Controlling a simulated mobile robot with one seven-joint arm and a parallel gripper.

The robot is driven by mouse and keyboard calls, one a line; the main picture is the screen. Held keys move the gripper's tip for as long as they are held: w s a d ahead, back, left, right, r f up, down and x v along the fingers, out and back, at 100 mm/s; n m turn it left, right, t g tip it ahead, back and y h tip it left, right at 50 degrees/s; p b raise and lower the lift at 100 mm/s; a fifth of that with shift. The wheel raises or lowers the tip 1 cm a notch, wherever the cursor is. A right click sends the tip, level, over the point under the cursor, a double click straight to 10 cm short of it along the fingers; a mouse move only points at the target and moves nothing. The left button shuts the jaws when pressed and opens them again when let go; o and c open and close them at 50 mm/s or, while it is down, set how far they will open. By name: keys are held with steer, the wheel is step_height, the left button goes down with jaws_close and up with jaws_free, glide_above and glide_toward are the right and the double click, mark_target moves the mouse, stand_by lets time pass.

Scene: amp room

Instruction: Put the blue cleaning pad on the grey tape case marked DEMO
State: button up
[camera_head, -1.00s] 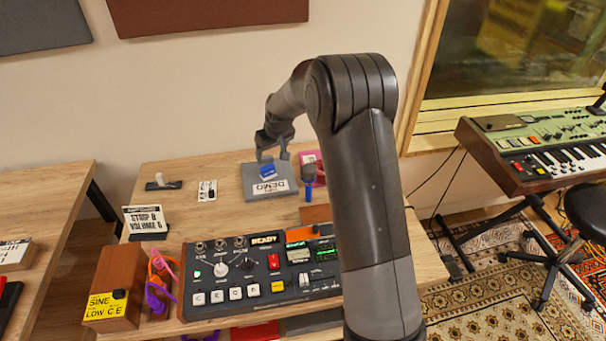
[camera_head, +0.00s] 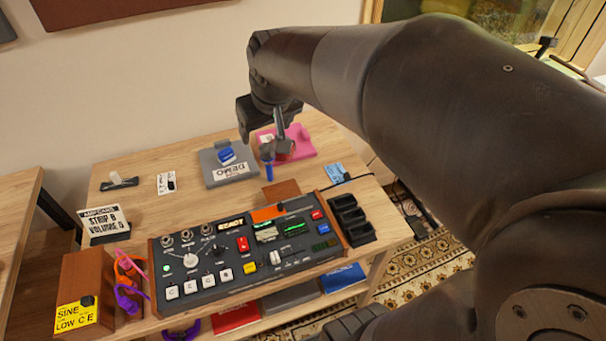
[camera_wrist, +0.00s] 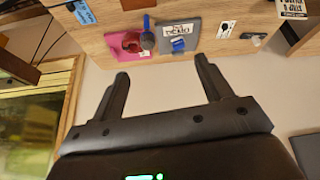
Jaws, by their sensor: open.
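The blue cleaning pad (camera_head: 227,156) lies on the grey tape case (camera_head: 214,177), whose white label reads DEMO. In the wrist view the blue pad (camera_wrist: 178,44) also rests on the grey case (camera_wrist: 190,29). My gripper (camera_head: 263,142) is above the back of the table, to the right of the case in the head view, near a blue-handled object. In the wrist view the two fingers of my gripper (camera_wrist: 163,75) are spread wide with nothing between them. The pad is apart from the fingers.
A pink case (camera_head: 303,145) with a red item lies right of the grey case, with a blue-handled object (camera_head: 267,162) between them. A control console (camera_head: 240,255), a black tray (camera_head: 349,218) and a sign (camera_head: 104,222) stand nearer.

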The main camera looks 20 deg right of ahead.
steer(key=s+d+f+m, duration=0.1)
steer(key=s+d, duration=0.1)
steer(key=s, duration=1.4)
steer(key=shift+s+d+m, duration=0.15)
steer(key=shift+m, duration=0.25)
